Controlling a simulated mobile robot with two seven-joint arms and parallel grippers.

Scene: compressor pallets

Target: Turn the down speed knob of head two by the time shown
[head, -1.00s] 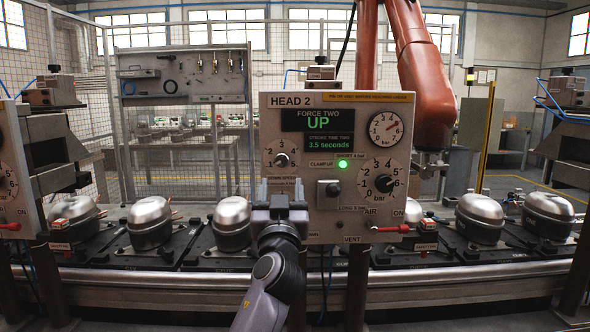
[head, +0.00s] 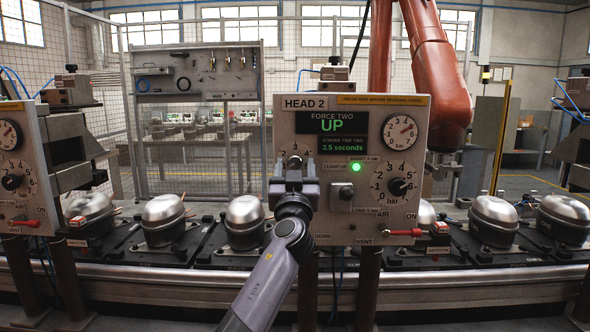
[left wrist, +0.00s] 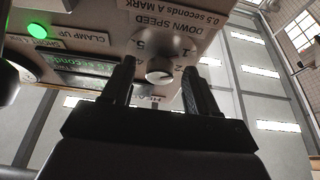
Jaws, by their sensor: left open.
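The head two panel (head: 350,210) is beige. In the left wrist view the knob (left wrist: 159,70) is round and pale with a dark pointer, beside "DOWN SPEED" and "0.5 seconds a mark". My left gripper (head: 293,172) is open; in the wrist view its fingers (left wrist: 160,72) appear either side of the knob. Contact cannot be told. My right gripper is not in view.
The panel also carries a gauge (head: 399,132), a larger knob (head: 398,187), a square switch (head: 345,190), a lit green lamp (head: 356,167) and a red lever (head: 403,232). Compressors (head: 244,222) stand along the line behind. An orange arm (head: 440,90) is behind the panel.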

